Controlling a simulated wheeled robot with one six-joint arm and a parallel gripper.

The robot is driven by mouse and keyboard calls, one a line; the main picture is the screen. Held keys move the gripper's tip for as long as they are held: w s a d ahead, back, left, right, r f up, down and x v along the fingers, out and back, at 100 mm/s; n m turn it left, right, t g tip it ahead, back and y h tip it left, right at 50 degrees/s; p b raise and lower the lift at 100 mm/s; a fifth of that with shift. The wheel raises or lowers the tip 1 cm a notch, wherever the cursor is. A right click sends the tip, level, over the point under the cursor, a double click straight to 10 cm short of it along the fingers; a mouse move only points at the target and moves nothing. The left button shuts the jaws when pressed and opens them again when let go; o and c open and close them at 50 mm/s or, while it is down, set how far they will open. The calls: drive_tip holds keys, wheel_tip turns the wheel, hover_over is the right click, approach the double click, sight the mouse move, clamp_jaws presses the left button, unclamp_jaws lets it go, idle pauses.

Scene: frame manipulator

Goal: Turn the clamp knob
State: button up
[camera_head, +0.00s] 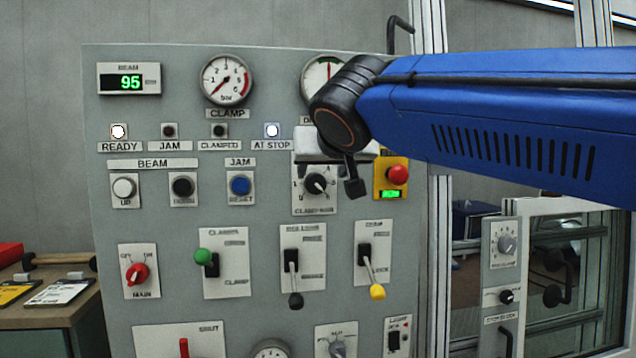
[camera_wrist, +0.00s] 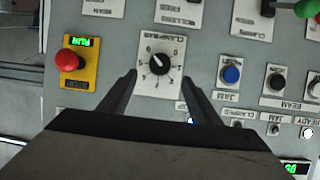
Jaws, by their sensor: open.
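The clamp knob (camera_head: 317,184) is a round black knob with a white pointer line on a white numbered plate, right of the blue reset button on the grey panel. It also shows in the wrist view (camera_wrist: 160,64), upside down, with the plate fully visible. My gripper (camera_wrist: 156,82) is open, its two dark fingers on either side of the knob's plate in the wrist view. The knob shows free between them, and I see no contact. In the head view my gripper (camera_head: 352,178) is partly hidden by my blue arm and shows just above and right of the knob.
A red emergency button (camera_head: 397,174) on a yellow box sits close right of the knob. The blue reset button (camera_head: 240,186) is to its left. Levers with black (camera_head: 296,300) and yellow (camera_head: 377,292) ends stick out below. Gauges, including the clamp gauge (camera_head: 226,80), are above.

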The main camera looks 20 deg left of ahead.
sight(316, 183)
drive_tip(key=x, duration=0.9)
drive_tip(key=c, duration=1)
